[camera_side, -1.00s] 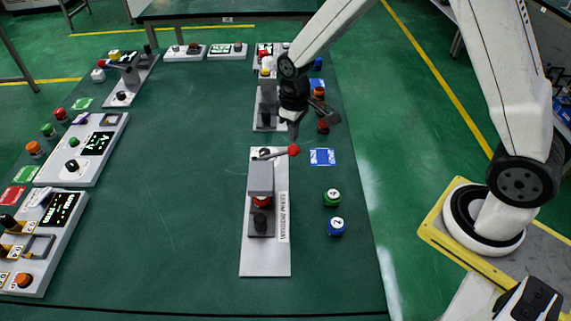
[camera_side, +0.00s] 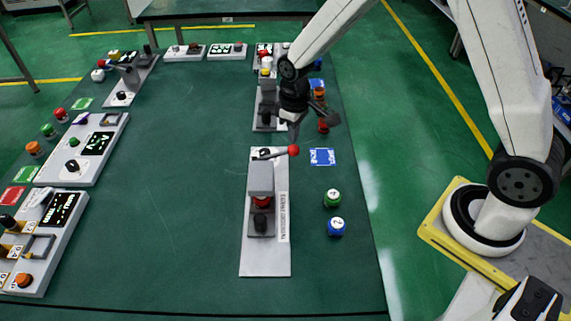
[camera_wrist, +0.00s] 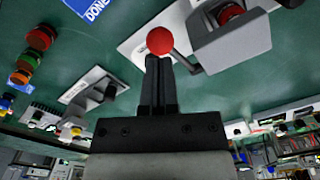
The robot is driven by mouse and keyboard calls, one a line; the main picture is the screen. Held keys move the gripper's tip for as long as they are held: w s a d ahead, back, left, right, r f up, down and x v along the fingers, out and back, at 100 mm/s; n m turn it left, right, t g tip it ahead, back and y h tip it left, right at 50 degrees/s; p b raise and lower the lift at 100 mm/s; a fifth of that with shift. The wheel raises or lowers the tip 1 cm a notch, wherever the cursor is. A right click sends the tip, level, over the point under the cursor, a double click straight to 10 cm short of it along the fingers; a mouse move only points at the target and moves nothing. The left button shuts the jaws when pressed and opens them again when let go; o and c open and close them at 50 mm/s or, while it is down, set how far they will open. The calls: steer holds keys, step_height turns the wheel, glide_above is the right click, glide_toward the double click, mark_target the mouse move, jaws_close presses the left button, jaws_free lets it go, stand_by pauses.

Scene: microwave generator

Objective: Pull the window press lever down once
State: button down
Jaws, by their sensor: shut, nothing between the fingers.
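The window press (camera_side: 262,180) is a grey block on a white base plate, labelled along its right side, in the middle of the table. Its lever ends in a red ball (camera_side: 293,150) that points right and toward the back. My gripper (camera_side: 294,136) is shut and empty, just above and behind the ball. In the wrist view, the red ball (camera_wrist: 160,40) appears at the tips of my closed fingers (camera_wrist: 158,62), and the press housing (camera_wrist: 232,42) lies to its right. I cannot tell whether the fingertips touch the ball.
A blue card (camera_side: 322,157) lies right of the lever. Panels line the left edge; the table's middle is clear.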

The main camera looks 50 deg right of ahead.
mark_target(294, 149)
steer(key=shift+f, duration=4.1)
stand_by(0.9)
steer(key=shift+r, duration=0.1)
steer(key=shift+r, duration=5)
